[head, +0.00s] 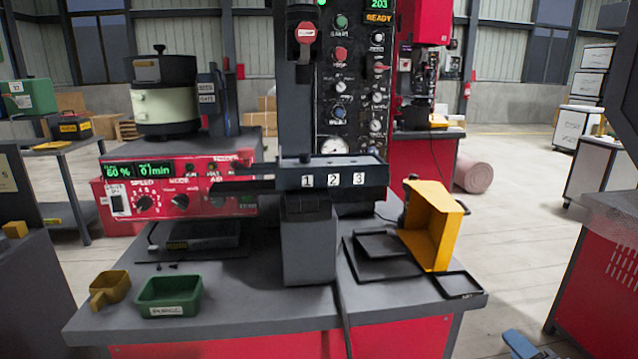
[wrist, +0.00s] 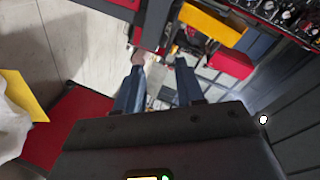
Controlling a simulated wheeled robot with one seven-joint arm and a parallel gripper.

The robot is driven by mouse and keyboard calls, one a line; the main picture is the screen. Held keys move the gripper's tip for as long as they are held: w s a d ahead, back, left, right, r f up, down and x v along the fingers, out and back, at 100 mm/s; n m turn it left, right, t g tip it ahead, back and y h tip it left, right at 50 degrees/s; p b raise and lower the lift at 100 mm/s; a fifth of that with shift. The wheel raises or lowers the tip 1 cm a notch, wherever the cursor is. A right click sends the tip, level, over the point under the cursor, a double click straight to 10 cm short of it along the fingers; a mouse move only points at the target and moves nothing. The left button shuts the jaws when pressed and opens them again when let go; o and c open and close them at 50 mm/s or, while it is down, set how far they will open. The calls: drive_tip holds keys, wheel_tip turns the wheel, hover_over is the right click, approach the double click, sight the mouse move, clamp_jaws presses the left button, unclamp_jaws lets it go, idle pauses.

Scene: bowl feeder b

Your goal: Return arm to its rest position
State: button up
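In the wrist view my gripper (wrist: 160,68) shows two blue-grey fingers standing apart, with nothing held between them. The floor and blurred surroundings show through the gap. The tilted yellow bin (wrist: 213,22) is beyond the fingers, to the upper right, and apart from them. In the head view my arm is not clearly visible; a blue piece (head: 522,344) shows at the bottom edge right of the workbench, and I cannot tell whether it is part of my gripper.
The grey workbench (head: 245,312) carries a red control box (head: 170,190), a feeder bowl (head: 165,105), a green tray (head: 169,295), a small yellow scoop (head: 109,289) and a tilted yellow bin (head: 432,225). A red cabinet (head: 605,265) stands at right. Floor between is open.

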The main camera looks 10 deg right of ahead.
drive_tip(key=s+a+f+n, duration=0.1)
drive_tip(key=s+a+n, duration=0.15)
drive_tip(key=s, duration=0.45)
drive_tip(key=s+a+f+n+g, duration=0.1)
drive_tip(key=s+a+f, duration=0.1)
drive_tip(key=s+a, duration=0.3)
drive_tip(key=s+a+f+n, duration=0.1)
drive_tip(key=s+a+n, duration=0.15)
drive_tip(key=s, duration=0.55)
drive_tip(key=s+a+r+n+y, duration=0.1)
drive_tip(key=s+a+r+n, duration=0.2)
drive_tip(key=s, duration=0.5)
drive_tip(key=s+a+r+n+y, duration=0.1)
drive_tip(key=s+a+r+n, duration=0.3)
drive_tip(key=s, duration=0.5)
wheel_tip(320, 180, up, 3)
drive_tip(key=shift+s+a+r+n+p, duration=0.2)
drive_tip(key=shift+s+a+n+p, duration=0.1)
drive_tip(key=shift+a, duration=0.65)
